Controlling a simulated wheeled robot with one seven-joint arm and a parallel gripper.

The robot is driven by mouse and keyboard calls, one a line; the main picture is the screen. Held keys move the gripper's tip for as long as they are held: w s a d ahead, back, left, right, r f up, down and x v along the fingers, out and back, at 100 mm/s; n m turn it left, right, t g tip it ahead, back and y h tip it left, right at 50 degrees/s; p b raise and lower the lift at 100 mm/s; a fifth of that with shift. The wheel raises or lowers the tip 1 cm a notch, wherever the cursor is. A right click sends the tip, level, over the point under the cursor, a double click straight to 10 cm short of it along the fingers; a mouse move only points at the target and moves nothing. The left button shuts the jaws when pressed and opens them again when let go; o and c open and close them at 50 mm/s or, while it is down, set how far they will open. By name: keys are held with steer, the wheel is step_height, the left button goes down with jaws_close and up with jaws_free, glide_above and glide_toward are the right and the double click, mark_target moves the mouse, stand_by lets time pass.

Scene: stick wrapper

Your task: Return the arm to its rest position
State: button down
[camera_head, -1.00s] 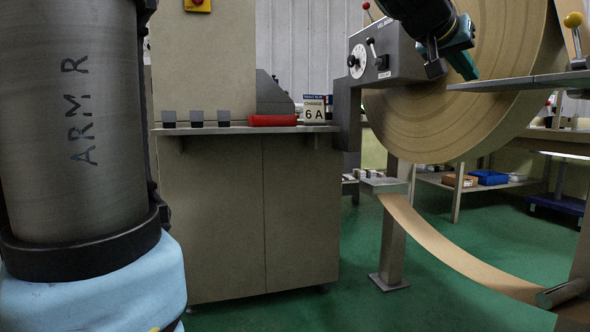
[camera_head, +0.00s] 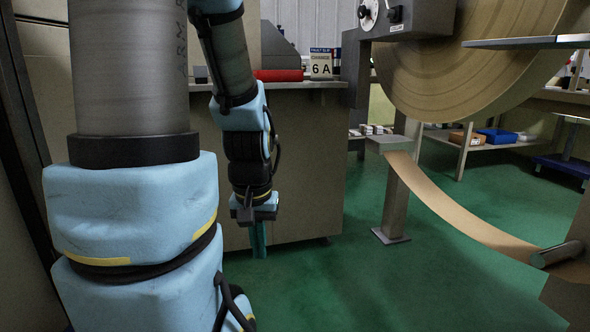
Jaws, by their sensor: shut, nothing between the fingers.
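My gripper (camera_head: 259,253) points straight down in the head view, left of the picture's middle. Its teal fingers are together with nothing between them. It hangs in front of the beige cabinet (camera_head: 312,165), below the level of the shelf on top. My forearm comes down from the top of the picture to it, and my large upper arm link fills the left side. The gripper touches nothing that I can see.
The large brown roll (camera_head: 455,75) stands at the upper right, its web (camera_head: 450,210) sagging to a roller (camera_head: 556,254). A grey post (camera_head: 394,205) stands under it. Green floor (camera_head: 370,285) is open right of my gripper.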

step_height(320, 180, up, 38)
steer(key=p, duration=3.5)
steer(key=shift+w+d+p, duration=0.2)
steer(key=shift+w+p, duration=0.1)
steer(key=shift+p, duration=0.05)
